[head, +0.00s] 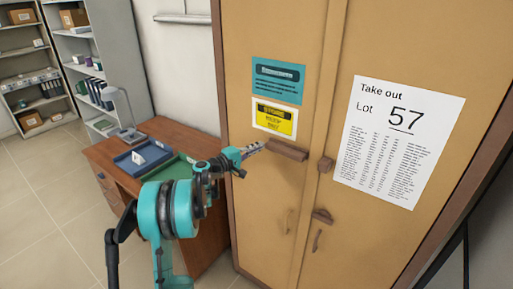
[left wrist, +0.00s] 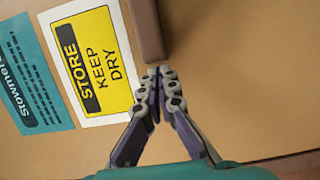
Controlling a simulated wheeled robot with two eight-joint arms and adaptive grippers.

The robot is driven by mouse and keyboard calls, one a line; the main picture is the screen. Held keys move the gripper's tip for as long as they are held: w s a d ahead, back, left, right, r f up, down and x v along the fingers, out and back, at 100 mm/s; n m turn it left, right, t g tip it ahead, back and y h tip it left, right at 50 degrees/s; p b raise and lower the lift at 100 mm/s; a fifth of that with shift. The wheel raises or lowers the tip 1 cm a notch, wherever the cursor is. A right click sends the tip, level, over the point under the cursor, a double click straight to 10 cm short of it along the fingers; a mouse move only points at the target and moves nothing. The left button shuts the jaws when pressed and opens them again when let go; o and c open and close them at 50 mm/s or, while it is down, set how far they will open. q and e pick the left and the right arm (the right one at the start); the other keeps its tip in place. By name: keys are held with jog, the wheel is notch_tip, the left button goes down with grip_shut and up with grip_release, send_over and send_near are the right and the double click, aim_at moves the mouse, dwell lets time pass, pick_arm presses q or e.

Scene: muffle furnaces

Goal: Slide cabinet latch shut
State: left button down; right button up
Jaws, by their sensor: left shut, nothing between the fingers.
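The tan cabinet (head: 290,30) has two doors. A brown latch bar (head: 288,150) lies across the left door near the seam. Its right end stands a short gap from a small brown catch block (head: 325,164) beside the seam. My left gripper (head: 259,146) is shut and empty at the bar's left end. In the left wrist view the closed fingertips (left wrist: 159,72) sit right at the end of the brown bar (left wrist: 147,35); I cannot tell whether they touch it. My right gripper is not in view.
Below the catch is another brown block (head: 322,215), with door handles (head: 316,240) near it. A teal label (head: 278,80), a yellow sign (head: 274,119) and a "Lot 57" sheet (head: 399,140) are on the doors. A wooden desk (head: 165,130) with trays stands left of the cabinet.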

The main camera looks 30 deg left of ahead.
aim_at(279, 153)
pick_arm(q)
jog(key=d, duration=0.3)
jog(key=d+b, duration=0.1)
jog(key=d, duration=0.5)
jog(key=shift+s, duration=0.35)
jog(key=shift+a, duration=0.15)
